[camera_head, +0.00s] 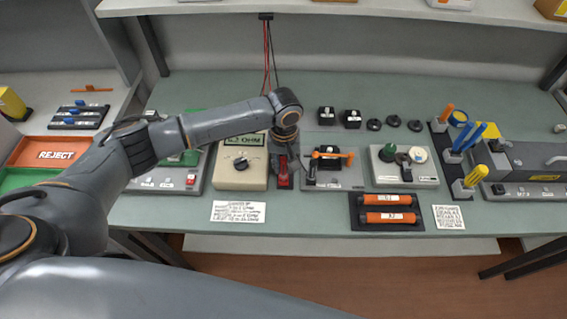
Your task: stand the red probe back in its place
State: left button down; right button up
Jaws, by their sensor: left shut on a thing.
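My left gripper (284,166) points down at the bench, just right of the beige meter. It is shut on the red probe (284,180), which shows as a small red piece low between the fingers. Most of the probe and its lower end are hidden by the gripper, so I cannot tell whether it touches anything below. The beige meter (253,182) has a display reading about 6.2 OHM and a black dial. Red and black leads (267,55) hang from the shelf edge behind the gripper. My right gripper is not in view.
A grey fixture with an orange-handled lever (330,154) stands close right of my gripper. A label card (238,211) lies in front. A red REJECT bin (50,155) is left.

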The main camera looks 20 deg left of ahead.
pick_arm(q)
jog(key=shift+f, duration=0.75)
dwell(0.4)
jog(key=c, duration=1.1)
grip_release()
jog(key=shift+c, duration=0.2)
notch_tip(320, 180, up, 12)
jog(key=shift+r, duration=0.1)
